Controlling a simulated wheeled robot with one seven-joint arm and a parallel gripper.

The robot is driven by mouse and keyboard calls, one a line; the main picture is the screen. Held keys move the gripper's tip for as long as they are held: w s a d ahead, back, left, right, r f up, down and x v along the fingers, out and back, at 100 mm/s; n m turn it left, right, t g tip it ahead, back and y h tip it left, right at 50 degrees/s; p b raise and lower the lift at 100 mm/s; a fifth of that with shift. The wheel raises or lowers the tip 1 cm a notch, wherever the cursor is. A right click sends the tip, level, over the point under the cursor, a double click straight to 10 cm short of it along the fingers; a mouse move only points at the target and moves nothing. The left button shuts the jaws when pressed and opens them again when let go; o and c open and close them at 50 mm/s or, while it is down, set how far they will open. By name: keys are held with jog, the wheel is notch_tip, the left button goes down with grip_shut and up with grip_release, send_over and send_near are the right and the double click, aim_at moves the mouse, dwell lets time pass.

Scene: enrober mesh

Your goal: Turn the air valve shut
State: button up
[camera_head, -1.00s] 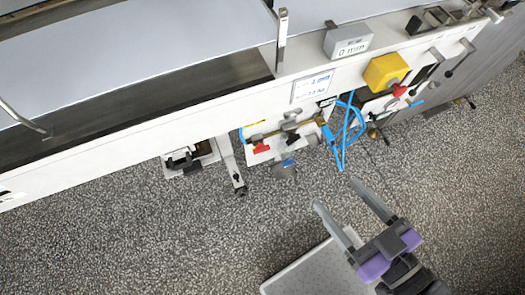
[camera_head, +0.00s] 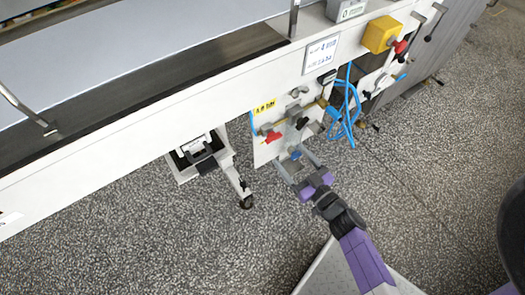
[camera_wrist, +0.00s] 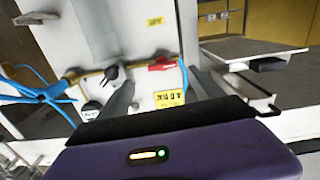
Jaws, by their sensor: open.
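A pale panel (camera_head: 262,152) hangs below the machine's edge. It carries a red handle (camera_head: 272,136) and a black knob (camera_head: 302,122). In the wrist view, the red handle (camera_wrist: 163,64) lies along a brass pipe, with the black knob (camera_wrist: 111,72) to its left. The frames do not settle which of these is the air valve. My gripper (camera_head: 290,155) is open at the panel's lower part, below the red handle and knob. In the wrist view, the red handle shows between and beyond the fingertips (camera_wrist: 158,78); contact is not visible.
Blue hoses (camera_head: 346,108) loop to the right of the panel. A yellow box with a red knob (camera_head: 382,35) sits on the machine's side. A caster wheel (camera_head: 246,202) stands left of the panel. The speckled floor in front is open.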

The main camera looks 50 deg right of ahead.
aim_at(276, 140)
jog(key=x, duration=0.7)
jog(key=shift+w+r, duration=0.3)
jog(key=shift+w, duration=0.15)
jog(key=c, duration=1.4)
jog(key=shift+b, duration=0.3)
